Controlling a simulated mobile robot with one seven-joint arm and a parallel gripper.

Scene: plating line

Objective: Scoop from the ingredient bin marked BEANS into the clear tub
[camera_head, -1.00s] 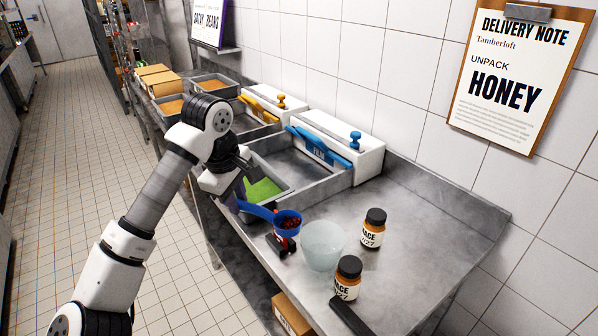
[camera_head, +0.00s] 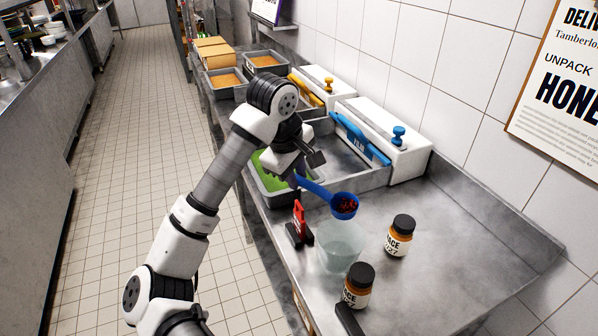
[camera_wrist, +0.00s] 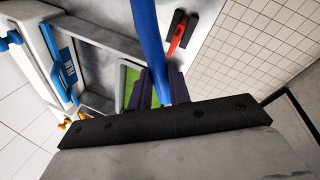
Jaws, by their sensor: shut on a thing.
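My gripper (camera_head: 298,172) is shut on the handle of a blue scoop (camera_head: 318,190). The scoop's round bowl holds dark red beans (camera_head: 346,204) and is held up beside the far rim of the clear tub (camera_head: 341,250) in the picture; I cannot tell whether it is over the opening. The tub stands on the steel counter and looks empty. In the wrist view the blue handle (camera_wrist: 148,35) runs up from between my dark fingers (camera_wrist: 166,88), and the bowl is out of view. No label reading BEANS is legible.
A red and black item (camera_head: 299,225) is left of the tub. A bin with green contents (camera_head: 268,178) lies under my wrist. The counter's right side is clear.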

